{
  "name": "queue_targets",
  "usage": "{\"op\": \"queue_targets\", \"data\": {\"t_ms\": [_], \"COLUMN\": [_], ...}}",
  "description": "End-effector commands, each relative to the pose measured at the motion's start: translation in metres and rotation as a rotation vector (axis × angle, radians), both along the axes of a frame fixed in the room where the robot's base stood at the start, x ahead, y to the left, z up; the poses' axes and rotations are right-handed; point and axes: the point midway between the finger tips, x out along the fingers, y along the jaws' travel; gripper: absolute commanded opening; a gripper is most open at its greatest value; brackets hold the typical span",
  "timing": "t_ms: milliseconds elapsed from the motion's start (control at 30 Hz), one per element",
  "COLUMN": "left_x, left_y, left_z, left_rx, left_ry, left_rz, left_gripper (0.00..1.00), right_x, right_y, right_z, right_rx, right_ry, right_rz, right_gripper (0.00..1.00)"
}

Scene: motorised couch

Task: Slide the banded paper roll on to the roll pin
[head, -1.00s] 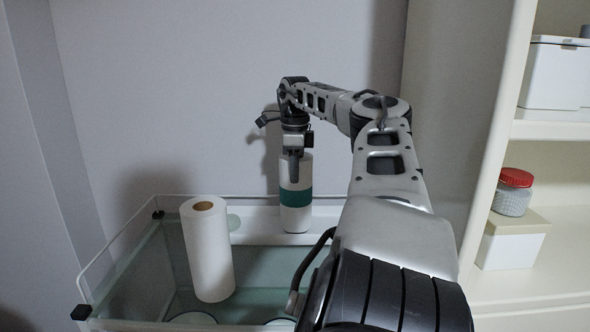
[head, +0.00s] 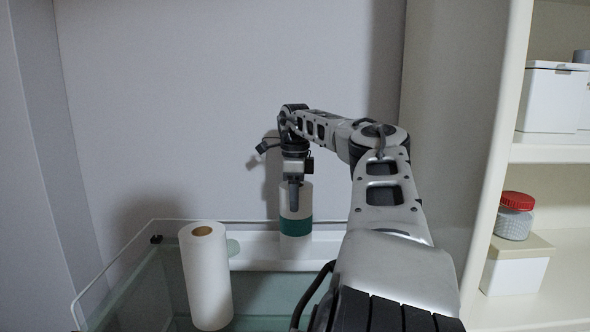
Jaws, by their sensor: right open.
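The banded paper roll (head: 296,228) is white with a teal band and stands upright on the white ledge at the back. My right gripper (head: 294,206) points down at its top. A dark finger overlaps the roll's upper front, above the band. The gripper is open, and the finger on the far side is hidden. I cannot make out the roll pin. My left gripper is not in view.
A plain white paper roll (head: 208,283) stands upright to the left on the glass-topped cart (head: 262,290). A thin white rail (head: 110,265) edges the cart. Shelves with a red-lidded jar (head: 515,217) stand at the right.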

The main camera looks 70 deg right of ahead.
Motion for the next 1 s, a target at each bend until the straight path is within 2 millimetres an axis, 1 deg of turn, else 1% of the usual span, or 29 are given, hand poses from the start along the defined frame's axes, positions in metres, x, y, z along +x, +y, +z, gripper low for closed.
{"op": "queue_targets", "data": {"t_ms": [33,167,200,400,500,600,700,800,1000], "left_x": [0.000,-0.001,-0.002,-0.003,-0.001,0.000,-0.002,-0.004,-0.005], "left_y": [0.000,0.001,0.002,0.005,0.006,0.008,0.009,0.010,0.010], "left_z": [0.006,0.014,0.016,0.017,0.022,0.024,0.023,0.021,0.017], "left_rx": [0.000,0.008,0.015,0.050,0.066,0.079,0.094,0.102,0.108], "left_ry": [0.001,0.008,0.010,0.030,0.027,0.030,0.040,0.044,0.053], "left_rz": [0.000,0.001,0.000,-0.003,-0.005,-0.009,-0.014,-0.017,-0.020], "left_gripper": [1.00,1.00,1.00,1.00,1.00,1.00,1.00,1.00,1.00], "right_x": [0.000,-0.001,-0.001,0.000,0.000,0.000,0.000,0.000,0.000], "right_y": [-0.001,-0.001,-0.001,0.000,0.000,0.000,0.000,0.000,0.000], "right_z": [0.012,0.041,0.051,0.101,0.121,0.137,0.147,0.152,0.153], "right_rx": [-0.003,-0.005,-0.005,-0.006,-0.005,-0.004,-0.002,-0.001,-0.001], "right_ry": [0.001,0.002,0.004,0.003,0.002,0.001,0.001,-0.001,-0.002], "right_rz": [-0.002,-0.002,-0.002,-0.002,-0.002,-0.002,-0.001,0.000,0.001], "right_gripper": [0.47,0.47,0.47,0.47,0.47,0.47,0.47,0.47,0.47]}}
